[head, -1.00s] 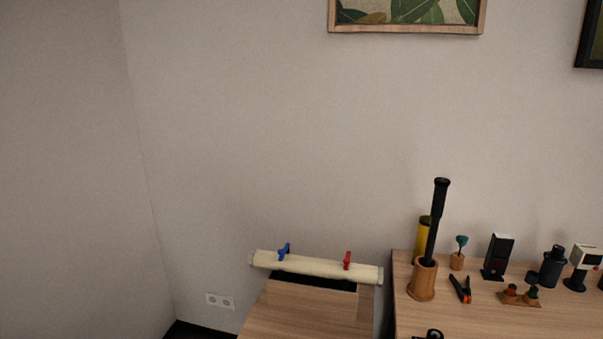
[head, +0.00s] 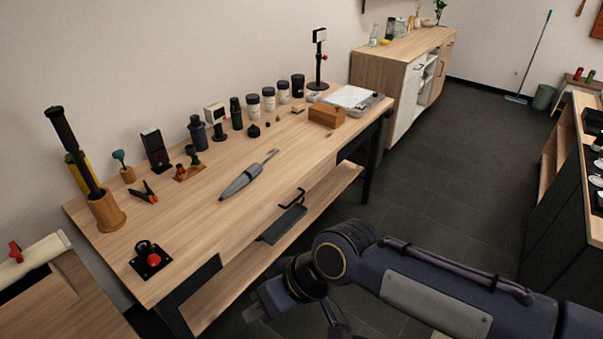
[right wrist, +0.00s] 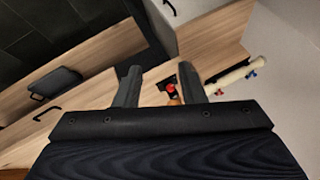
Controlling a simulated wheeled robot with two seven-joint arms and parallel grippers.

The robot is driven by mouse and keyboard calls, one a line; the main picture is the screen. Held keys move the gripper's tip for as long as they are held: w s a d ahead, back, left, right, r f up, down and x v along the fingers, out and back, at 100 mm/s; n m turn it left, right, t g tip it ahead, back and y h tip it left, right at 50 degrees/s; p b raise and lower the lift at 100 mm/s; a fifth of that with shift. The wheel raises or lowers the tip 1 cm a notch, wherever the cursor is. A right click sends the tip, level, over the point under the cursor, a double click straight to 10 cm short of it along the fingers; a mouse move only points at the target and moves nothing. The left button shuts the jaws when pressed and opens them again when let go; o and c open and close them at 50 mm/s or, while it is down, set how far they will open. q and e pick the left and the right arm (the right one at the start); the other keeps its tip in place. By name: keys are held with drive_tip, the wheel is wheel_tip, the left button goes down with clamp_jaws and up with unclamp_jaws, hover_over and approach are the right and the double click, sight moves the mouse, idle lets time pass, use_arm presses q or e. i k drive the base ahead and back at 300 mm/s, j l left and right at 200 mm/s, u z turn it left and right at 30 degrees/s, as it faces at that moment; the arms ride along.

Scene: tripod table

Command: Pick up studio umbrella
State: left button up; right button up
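A slim grey object with a tapered body and a thin tip, which looks like the folded studio umbrella (head: 245,178), lies flat on the middle of the wooden workbench (head: 205,225). It does not show in the right wrist view. My right gripper (head: 262,302) is low in front of the bench's front edge, below and apart from the umbrella. In the right wrist view its two fingers (right wrist: 160,86) are spread with nothing held between them. My left gripper is not in view.
A black pole (head: 72,145) stands in a wooden cup (head: 105,212) at the bench's left end. A red knob on a black plate (head: 150,259) sits near the front left corner. Bottles and jars (head: 268,99) line the back. A wooden block (head: 326,116) lies right. Bench surface around the umbrella is clear.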

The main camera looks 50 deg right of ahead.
sight(251, 172)
drive_tip(key=z, duration=1.25)
drive_tip(key=i+l+u, duration=0.1)
drive_tip(key=i+l, duration=0.2)
drive_tip(key=i+l+u, duration=0.15)
drive_tip(key=i+l, duration=0.15)
drive_tip(key=i+l+u, duration=0.1)
drive_tip(key=i+l, duration=0.15)
drive_tip(key=l, duration=0.2)
drive_tip(key=i+l+u, duration=0.15)
drive_tip(key=l, duration=0.25)
drive_tip(key=i+l+u, duration=0.1)
drive_tip(key=i+l, duration=0.25)
drive_tip(key=i+l+u, duration=0.1)
drive_tip(key=l, duration=0.4)
drive_tip(key=i+l+u, duration=0.15)
drive_tip(key=i+l, duration=0.2)
drive_tip(key=l, duration=0.15)
drive_tip(key=i+l+u, duration=0.1)
drive_tip(key=l, duration=0.4)
drive_tip(key=i+j, duration=0.05)
